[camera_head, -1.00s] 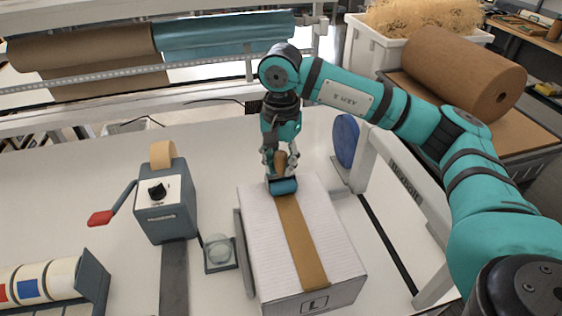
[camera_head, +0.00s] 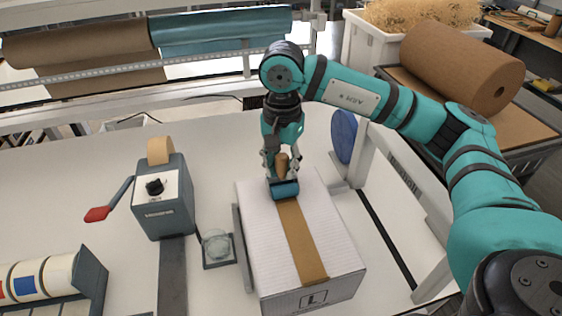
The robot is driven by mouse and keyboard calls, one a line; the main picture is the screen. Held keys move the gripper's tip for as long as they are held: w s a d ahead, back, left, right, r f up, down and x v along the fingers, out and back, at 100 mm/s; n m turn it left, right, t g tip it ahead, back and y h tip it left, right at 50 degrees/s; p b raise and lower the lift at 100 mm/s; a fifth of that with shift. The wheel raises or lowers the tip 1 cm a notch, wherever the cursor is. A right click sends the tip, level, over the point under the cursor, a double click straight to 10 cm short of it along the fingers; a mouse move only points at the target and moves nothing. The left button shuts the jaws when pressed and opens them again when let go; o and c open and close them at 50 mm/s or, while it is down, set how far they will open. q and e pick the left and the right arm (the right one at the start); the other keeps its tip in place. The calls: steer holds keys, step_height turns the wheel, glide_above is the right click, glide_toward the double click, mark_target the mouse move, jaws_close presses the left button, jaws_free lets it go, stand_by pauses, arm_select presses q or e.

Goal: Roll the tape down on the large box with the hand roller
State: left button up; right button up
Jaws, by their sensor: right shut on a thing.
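The large box (camera_head: 265,240) is white with an "L" label on its front face and lies on the white table, closed. A strip of brown tape (camera_head: 303,243) runs along the middle of its top from the far end to the front edge. My right gripper (camera_head: 281,160) points down over the far end of the box. It is shut on the hand roller's wooden handle (camera_head: 282,164). The hand roller's blue drum (camera_head: 285,190) sits at the far part of the tape and appears to touch it. The far end of the tape is hidden behind the roller. My left gripper is not in view.
A tape dispenser (camera_head: 166,200) with a red-handled crank stands left of the box. A small glass dish (camera_head: 217,247) sits between them. A rack of label rolls (camera_head: 45,277) is at the lower left. A metal frame (camera_head: 405,190) and a blue disc (camera_head: 343,136) stand to the right.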

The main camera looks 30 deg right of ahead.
steer(key=shift+s+a, duration=0.25)
steer(key=shift+s, duration=0.8)
steer(key=shift+s, duration=0.1)
steer(key=shift+s+a+b, duration=0.1)
steer(key=shift+s+b, duration=0.3)
steer(key=shift+b, duration=0.05)
steer(key=shift+s+a, duration=0.15)
steer(key=shift+s, duration=0.5)
steer(key=shift+s, duration=0.1)
